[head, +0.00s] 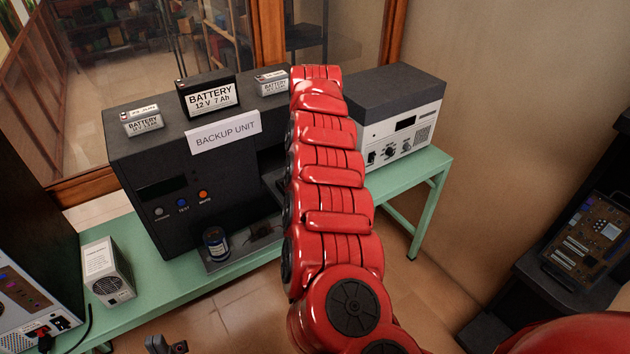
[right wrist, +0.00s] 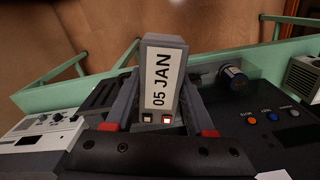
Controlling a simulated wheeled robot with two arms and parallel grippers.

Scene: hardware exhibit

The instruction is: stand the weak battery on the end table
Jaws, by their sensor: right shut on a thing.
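In the right wrist view my right gripper (right wrist: 160,115) is shut on a grey battery (right wrist: 161,80) with a "05 JAN" label and two small terminals, one whitish and one red. In the head view my red right arm hides this gripper and battery. On the black backup unit (head: 225,165) stand a small grey battery (head: 143,121) at left, a larger black 12 V battery (head: 208,95) in the middle and another small grey battery (head: 271,83) beside my arm. My left gripper (head: 166,345) is cut off at the bottom edge. I cannot tell which table is the end table.
The backup unit stands on a green bench (head: 185,290). A dark can (head: 215,243) sits on a ledge at its front. A white power box (head: 108,270) is at left, a grey-white instrument (head: 395,115) at right. A circuit board (head: 595,240) lies on a dark stand at far right.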

